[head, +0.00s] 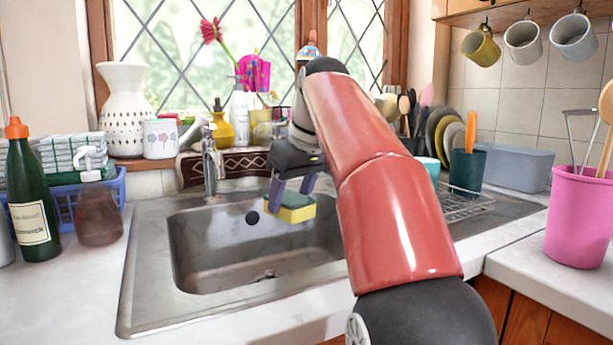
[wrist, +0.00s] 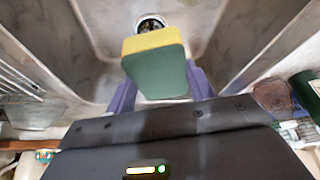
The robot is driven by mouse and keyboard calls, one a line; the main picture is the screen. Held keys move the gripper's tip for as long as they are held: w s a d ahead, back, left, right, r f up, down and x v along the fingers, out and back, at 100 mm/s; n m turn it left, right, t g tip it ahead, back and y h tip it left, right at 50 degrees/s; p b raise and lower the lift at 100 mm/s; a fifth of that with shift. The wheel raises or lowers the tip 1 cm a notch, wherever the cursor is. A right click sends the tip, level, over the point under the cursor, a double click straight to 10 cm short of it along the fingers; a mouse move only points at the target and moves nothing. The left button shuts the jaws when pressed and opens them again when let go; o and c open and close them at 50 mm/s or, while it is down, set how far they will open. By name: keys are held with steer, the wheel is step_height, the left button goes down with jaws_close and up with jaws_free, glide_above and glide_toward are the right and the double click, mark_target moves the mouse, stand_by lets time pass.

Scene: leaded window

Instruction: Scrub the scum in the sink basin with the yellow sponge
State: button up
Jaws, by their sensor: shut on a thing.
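My gripper (head: 293,190) is shut on the yellow sponge (head: 297,213), which has a green scouring side. It holds the sponge over the back part of the sink basin (head: 215,265), apart from the basin floor as far as I can tell. In the wrist view the sponge (wrist: 155,65) sits between the purple fingers of my gripper (wrist: 160,88), with its green side toward the camera. Dull brownish staining shows on the basin walls and floor; I cannot clearly tell the scum's outline. My red arm hides the basin's right end.
The faucet (head: 210,165) stands behind the basin at left. A soap bottle (head: 98,205) and green bottle (head: 32,195) stand on the left counter. A dish rack (head: 465,207) and pink bin (head: 578,225) are at right. The drain (wrist: 150,24) shows beyond the sponge.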

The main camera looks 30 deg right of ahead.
steer(key=shift+a+f+n+g+y+b, duration=0.15)
steer(key=shift+a+f+n+g+y, duration=0.5)
steer(key=shift+a+f+n, duration=1.45)
steer(key=shift+a+f+n+g+y+b, duration=0.1)
steer(key=shift+a+f+n+g+y, duration=0.55)
steer(key=shift+f+n, duration=2.5)
steer(key=shift+a+f+n+g+y+b, duration=0.25)
steer(key=shift+a+f+n+g, duration=0.65)
steer(key=shift+a+f+n, duration=1.65)
steer(key=shift+m, duration=0.4)
steer(key=f+b, duration=0.1)
steer(key=d+f+b, duration=0.1)
steer(key=f, duration=0.1)
steer(key=f+b, duration=0.1)
steer(key=f, duration=0.1)
steer(key=shift+d, duration=0.35)
steer(key=shift+f+b, duration=0.55)
steer(key=shift+b, duration=0.05)
steer(key=shift+d, duration=0.55)
steer(key=shift+a+f, duration=0.15)
steer(key=shift+a, duration=0.95)
